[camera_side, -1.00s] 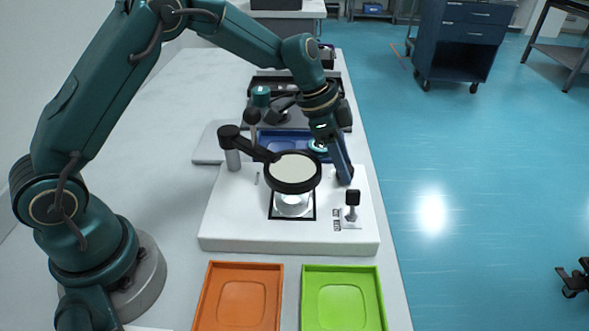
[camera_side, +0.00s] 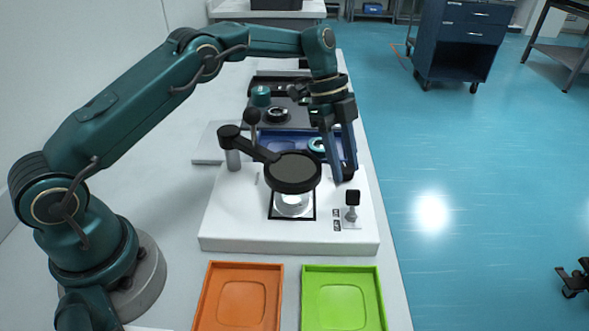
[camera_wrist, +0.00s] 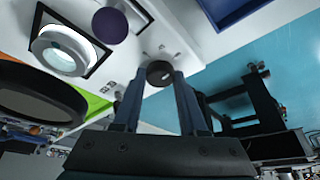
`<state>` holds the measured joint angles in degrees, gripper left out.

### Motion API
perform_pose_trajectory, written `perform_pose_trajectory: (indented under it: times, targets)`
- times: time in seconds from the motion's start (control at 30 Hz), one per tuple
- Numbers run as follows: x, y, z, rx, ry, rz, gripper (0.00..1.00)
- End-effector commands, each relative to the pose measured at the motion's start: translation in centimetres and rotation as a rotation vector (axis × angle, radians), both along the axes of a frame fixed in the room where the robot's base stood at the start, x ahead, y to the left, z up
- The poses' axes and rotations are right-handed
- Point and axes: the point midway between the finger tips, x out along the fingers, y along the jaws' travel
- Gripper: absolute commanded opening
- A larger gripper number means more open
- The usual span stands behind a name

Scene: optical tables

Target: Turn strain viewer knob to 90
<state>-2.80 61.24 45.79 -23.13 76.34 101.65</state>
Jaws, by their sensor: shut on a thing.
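The strain viewer (camera_side: 225,222) is a white base with a round lens (camera_side: 292,172) on a black arm above a lit glass piece (camera_side: 292,204). The lens looks dark. Its black knob (camera_side: 348,173) is at the right side of the base, partly hidden by my fingers. In the wrist view the knob (camera_wrist: 160,72) shows a pale mark and sits between my fingertips. My gripper (camera_side: 343,172) points down from above and is shut on the knob; the gripper (camera_wrist: 158,76) fills the lower wrist view.
A black-capped switch (camera_side: 352,198) stands just in front of the knob. A blue tray (camera_side: 272,138) lies behind the viewer. An orange tray (camera_side: 208,300) and a green tray (camera_side: 375,300) lie in front. The table's right edge is close.

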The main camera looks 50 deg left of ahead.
Motion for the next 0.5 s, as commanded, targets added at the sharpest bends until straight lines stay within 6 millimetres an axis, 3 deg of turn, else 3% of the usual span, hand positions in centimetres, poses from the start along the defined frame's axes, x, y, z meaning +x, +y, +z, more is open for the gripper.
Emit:
perform_pose_trajectory:
  times: [0.5]
  targets:
    - [0.02, 0.15, -0.01, 0.005, 0.0, -0.036, 0.0]
